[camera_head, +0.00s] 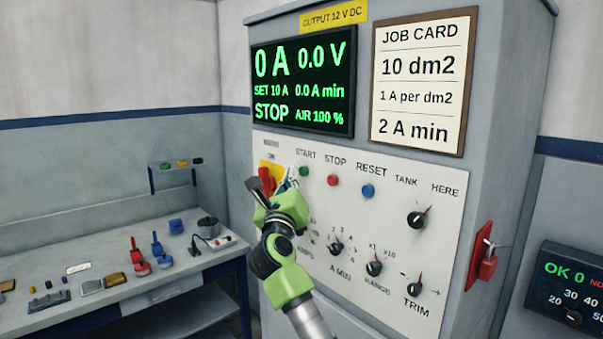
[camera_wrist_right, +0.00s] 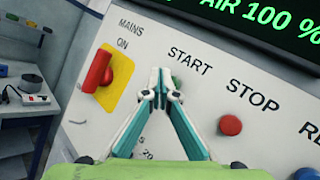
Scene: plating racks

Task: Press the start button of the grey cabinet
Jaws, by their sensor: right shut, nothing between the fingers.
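The grey cabinet (camera_head: 500,120) stands in the middle, with a pale control panel (camera_head: 385,200) on its front. The green start button (camera_head: 304,171) is under the START label, left of the red stop button (camera_head: 333,180). My right gripper (camera_head: 289,181) is in front of the panel, just left of the start button. In the right wrist view its fingertips (camera_wrist_right: 163,80) are together and empty, and they hide most of the green start button (camera_wrist_right: 178,82). I cannot tell whether they touch it. My left gripper is not in view.
The red mains switch (camera_wrist_right: 97,70) on its yellow plate is close left of the fingers. A blue reset button (camera_head: 368,191) and several black knobs share the panel. The display (camera_head: 302,85) reads 0 A and STOP. A cluttered bench (camera_head: 110,262) stands at left.

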